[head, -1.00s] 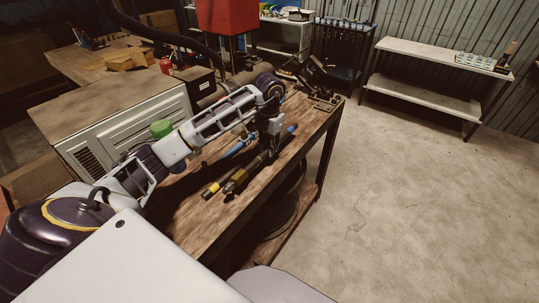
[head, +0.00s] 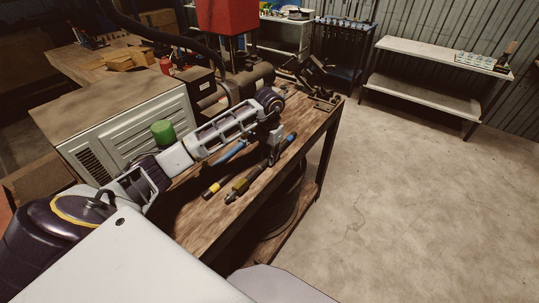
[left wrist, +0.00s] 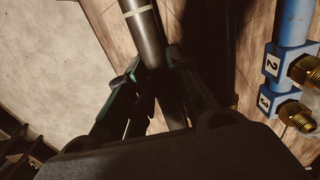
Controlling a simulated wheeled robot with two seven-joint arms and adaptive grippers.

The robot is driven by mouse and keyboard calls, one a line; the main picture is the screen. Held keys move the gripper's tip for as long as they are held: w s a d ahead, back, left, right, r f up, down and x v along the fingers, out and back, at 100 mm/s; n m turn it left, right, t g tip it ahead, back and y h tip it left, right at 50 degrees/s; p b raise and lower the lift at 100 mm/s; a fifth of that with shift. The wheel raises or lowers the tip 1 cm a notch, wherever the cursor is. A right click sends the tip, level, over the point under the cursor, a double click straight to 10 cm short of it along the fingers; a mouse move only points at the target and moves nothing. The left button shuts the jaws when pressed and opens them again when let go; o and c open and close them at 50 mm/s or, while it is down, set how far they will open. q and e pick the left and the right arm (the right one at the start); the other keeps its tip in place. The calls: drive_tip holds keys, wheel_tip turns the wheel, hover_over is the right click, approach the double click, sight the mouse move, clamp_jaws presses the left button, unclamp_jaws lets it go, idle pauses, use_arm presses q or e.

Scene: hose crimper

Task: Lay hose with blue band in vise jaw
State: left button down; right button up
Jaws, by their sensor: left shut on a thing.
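A dark hose (head: 248,181) with a blue band (head: 291,137) at its far end and a yellowish fitting at its near end slants over the wooden bench. My left gripper (head: 274,157) is shut on this hose between the band and the fitting. In the left wrist view the fingers (left wrist: 150,85) close around a dark hose (left wrist: 147,35) with a thin pale ring. I cannot tell how far the hose is above the bench. I cannot clearly make out the vise jaw; dark metal parts (head: 324,103) stand at the bench's far right corner.
A second piece with a yellow-banded end (head: 211,190) lies on the bench left of the held hose. A blue manifold (left wrist: 275,62) with brass fittings shows in the left wrist view. A grey box-shaped machine (head: 120,120) stands at left. The floor (head: 420,200) on the right is clear.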

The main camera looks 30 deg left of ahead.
use_arm(q)
drive_tip(key=shift+f, duration=0.1)
idle(0.3)
drive_tip(key=c, duration=1.3)
unclamp_jaws()
drive_tip(key=shift+r+b, duration=0.6)
drive_tip(key=shift+r, duration=2.5)
drive_tip(key=shift+s+r+b, duration=0.1)
drive_tip(key=shift+r+b, duration=0.35)
drive_tip(key=shift+r, duration=2.45)
wheel_tip(320, 180, up, 9)
drive_tip(key=p, duration=0.9)
